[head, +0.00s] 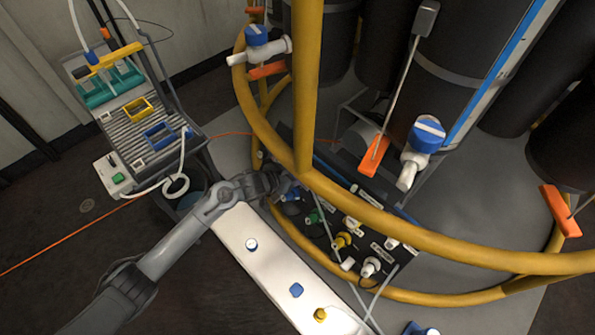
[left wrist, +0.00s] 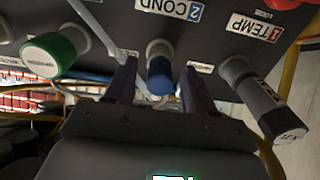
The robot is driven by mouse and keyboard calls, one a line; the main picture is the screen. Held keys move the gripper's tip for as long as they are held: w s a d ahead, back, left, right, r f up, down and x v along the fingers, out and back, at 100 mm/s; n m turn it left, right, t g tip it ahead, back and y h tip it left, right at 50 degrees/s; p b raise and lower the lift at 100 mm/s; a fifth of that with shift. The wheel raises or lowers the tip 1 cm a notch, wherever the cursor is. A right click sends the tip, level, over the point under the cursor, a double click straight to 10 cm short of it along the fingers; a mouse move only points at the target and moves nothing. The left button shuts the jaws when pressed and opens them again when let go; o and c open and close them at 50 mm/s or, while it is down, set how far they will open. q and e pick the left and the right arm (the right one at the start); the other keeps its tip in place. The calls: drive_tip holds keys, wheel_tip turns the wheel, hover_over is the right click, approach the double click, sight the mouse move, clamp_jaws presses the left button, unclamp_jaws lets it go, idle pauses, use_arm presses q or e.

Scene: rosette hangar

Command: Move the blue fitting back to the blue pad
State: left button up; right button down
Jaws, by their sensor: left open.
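A blue fitting (left wrist: 159,75) with a pale collar sits on the dark panel at the label "2 COND" in the left wrist view. My left gripper (left wrist: 158,68) is open, with one finger on each side of it; I cannot tell whether they touch it. In the head view my left gripper (head: 284,186) is at the left end of the panel, largely covering the fitting. A small blue pad (head: 297,290) lies on the white bench (head: 268,272). My right gripper is not in view.
A green fitting (left wrist: 48,55) and a grey-black connector (left wrist: 258,100) flank the blue one. A yellow rail (head: 400,232) curves over the panel (head: 322,215). A tool cart (head: 140,120) stands at left.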

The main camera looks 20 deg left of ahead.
use_arm(q)
drive_tip(key=shift+p, duration=0.35)
idle(0.3)
clamp_jaws()
drive_tip(key=shift+s+a+r+p, duration=0.15)
drive_tip(key=shift+r+p, duration=0.15)
drive_tip(key=shift+p, duration=0.25)
drive_tip(key=shift+p+v, duration=2.7)
drive_tip(key=shift+p, duration=0.7)
